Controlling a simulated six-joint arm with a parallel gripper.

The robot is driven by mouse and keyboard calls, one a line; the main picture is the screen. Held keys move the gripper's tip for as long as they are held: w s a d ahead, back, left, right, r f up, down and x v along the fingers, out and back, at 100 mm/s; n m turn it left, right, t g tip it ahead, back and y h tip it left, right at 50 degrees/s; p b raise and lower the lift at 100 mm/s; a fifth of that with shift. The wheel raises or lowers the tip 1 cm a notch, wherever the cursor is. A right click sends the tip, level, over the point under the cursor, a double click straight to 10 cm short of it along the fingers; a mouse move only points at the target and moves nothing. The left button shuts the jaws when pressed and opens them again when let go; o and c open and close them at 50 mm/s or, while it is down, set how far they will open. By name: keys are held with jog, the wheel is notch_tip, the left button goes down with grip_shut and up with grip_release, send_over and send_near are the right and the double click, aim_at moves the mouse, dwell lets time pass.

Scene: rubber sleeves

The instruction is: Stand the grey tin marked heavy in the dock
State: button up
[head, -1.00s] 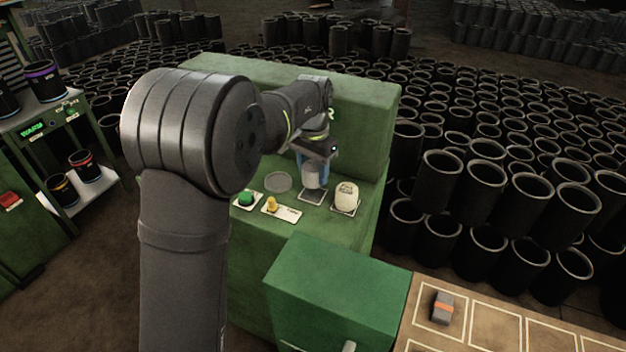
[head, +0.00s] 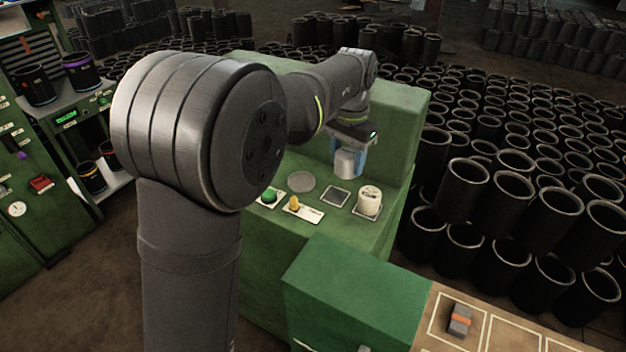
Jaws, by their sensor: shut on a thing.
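My gripper (head: 350,158) is shut on a light grey tin (head: 346,165), with its blue fingers at the tin's sides. The tin is upright and appears to be held above the green bench, behind the dark square pad (head: 336,197), which is bare. Any marking on the tin is too small to read. A cream tin (head: 369,201) stands on a pale plate to the right of the square pad. I cannot tell for sure which of these spots is the dock.
A round grey disc (head: 301,182), a green button (head: 269,195) and a yellow knob (head: 294,203) sit left of the pad. The green bench (head: 345,228) has a raised back (head: 405,125). A wooden board (head: 480,335) with outlined cells holds a grey block with an orange band (head: 460,320).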

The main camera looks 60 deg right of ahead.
jog(key=w+f, duration=0.2)
jog(key=w, duration=0.2)
jog(key=w+d+f, duration=0.1)
jog(key=w+f, duration=0.1)
jog(key=w, duration=0.3)
jog(key=w+d+f, duration=0.1)
jog(key=w+f, duration=0.1)
jog(key=w, duration=0.2)
jog(key=shift+w+d+f, duration=0.2)
jog(key=shift+w+f, duration=0.25)
jog(key=shift+f, duration=1.95)
jog(key=shift+f, duration=0.2)
jog(key=o, duration=1.1)
